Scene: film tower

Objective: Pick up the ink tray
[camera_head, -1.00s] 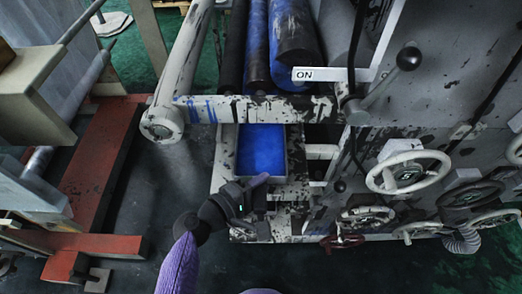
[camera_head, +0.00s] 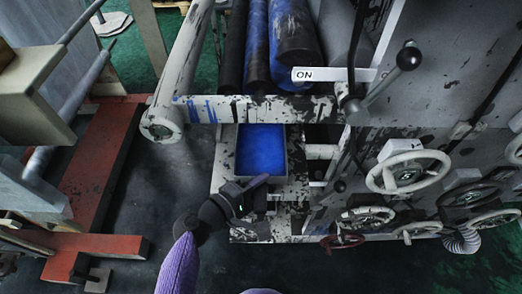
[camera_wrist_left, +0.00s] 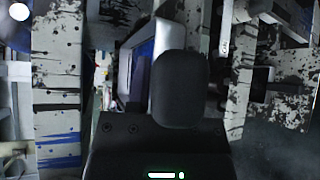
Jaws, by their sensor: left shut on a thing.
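The ink tray (camera_head: 262,149) is a rectangular tray with a bright blue inside and a pale rim. It sits low in the ink-splashed machine, below the rollers, in the head view. My left gripper (camera_head: 260,181) is at the tray's near edge, shut on that edge. In the left wrist view the tray's pale edge and blue inside (camera_wrist_left: 146,66) show behind a dark gripper finger, which hides much of the tray. My right gripper is not in view.
Blue and black rollers (camera_head: 257,45) and a splashed crossbar (camera_head: 250,108) lie above the tray. Handwheels (camera_head: 408,172) and a lever (camera_head: 408,57) stick out at the right. A red beam frame (camera_head: 95,180) stands at the left, with dark floor between.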

